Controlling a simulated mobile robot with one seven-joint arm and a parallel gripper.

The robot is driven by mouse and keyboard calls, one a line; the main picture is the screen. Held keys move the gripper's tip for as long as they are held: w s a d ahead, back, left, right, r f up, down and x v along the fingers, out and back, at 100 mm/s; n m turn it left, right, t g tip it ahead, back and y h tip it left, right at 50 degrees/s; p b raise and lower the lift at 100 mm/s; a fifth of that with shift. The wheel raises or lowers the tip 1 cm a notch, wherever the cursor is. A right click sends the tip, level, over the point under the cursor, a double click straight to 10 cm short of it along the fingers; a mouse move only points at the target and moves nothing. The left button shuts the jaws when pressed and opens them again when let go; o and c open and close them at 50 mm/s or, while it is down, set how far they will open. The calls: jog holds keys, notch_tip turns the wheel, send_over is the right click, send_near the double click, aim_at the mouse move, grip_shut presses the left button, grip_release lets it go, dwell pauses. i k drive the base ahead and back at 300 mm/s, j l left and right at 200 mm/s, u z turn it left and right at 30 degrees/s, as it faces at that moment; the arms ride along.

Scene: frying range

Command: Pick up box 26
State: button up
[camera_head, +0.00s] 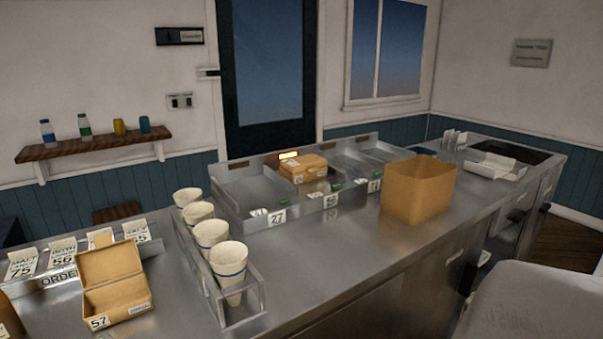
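A closed brown cardboard box (303,168) sits in the metal divided tray at the back middle of the counter. It has a small white label on its front, but the number is too small to read, so I cannot tell whether it is box 26. An open brown box (115,285) at the front left has a label that reads 57. No box clearly marked 26 shows. My gripper is not in view.
The metal tray (250,222) has number cards on its front edge, one reading 27. A rack of paper cups (228,262) stands left of centre. A large open brown bag (418,188) stands to the right. Order tickets (62,255) stand at far left. The front middle counter is clear.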

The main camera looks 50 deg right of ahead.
aim_at(300, 178)
jog(key=k+l, duration=0.1)
jog(key=l, duration=0.35)
jog(key=l+u, duration=0.1)
jog(key=l, duration=0.35)
jog(key=k+l, duration=0.15)
jog(key=l, duration=0.3)
jog(key=k+l, duration=0.1)
jog(key=l, duration=0.35)
jog(key=k+l+u, duration=0.1)
jog(key=l, duration=0.35)
jog(key=k+l, duration=0.15)
jog(key=l, duration=0.25)
jog(key=k+l+u, duration=0.1)
jog(key=l, duration=1.3)
jog(key=i, duration=0.7)
